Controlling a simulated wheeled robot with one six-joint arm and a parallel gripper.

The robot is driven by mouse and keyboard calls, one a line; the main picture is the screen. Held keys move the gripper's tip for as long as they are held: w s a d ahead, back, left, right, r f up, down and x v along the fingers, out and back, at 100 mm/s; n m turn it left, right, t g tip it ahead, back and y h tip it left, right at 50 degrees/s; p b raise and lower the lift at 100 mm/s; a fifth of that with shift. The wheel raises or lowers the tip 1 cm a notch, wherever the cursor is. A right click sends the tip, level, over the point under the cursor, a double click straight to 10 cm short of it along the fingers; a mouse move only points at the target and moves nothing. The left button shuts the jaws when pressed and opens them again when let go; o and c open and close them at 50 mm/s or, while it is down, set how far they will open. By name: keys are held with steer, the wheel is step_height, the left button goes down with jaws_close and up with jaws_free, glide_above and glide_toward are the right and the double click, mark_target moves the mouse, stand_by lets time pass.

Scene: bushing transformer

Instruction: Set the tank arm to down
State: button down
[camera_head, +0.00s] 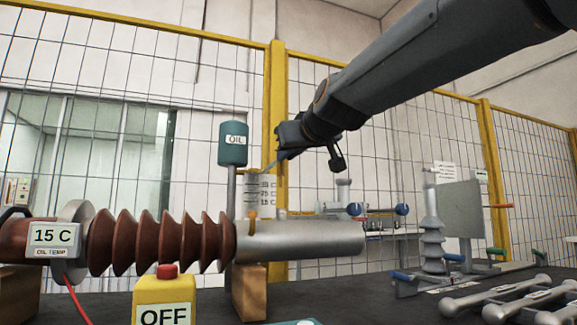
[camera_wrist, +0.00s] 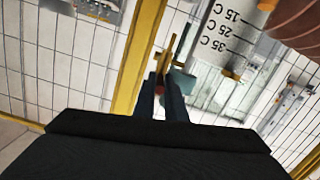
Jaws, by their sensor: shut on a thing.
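The teal oil tank (camera_head: 233,143), labelled OIL, stands on a grey post left of the yellow fence post. I take the held piece to be the tank arm, mostly hidden by the fingers. A teal piece (camera_wrist: 183,82) shows beside the right finger.
A scale plate (camera_head: 261,190) with temperature marks stands below my gripper. A brown ribbed bushing (camera_head: 150,241) with a silver cylinder (camera_head: 305,241) lies across the front. A yellow OFF box (camera_head: 164,299) stands before it. Metal parts (camera_head: 505,290) lie at right.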

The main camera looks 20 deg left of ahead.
steer(key=shift+f+t+b, duration=0.3)
steer(key=shift+f+b, duration=0.25)
steer(key=shift+b, duration=0.75)
steer(key=c, duration=1.8)
jaws_free()
steer(key=v, duration=0.8)
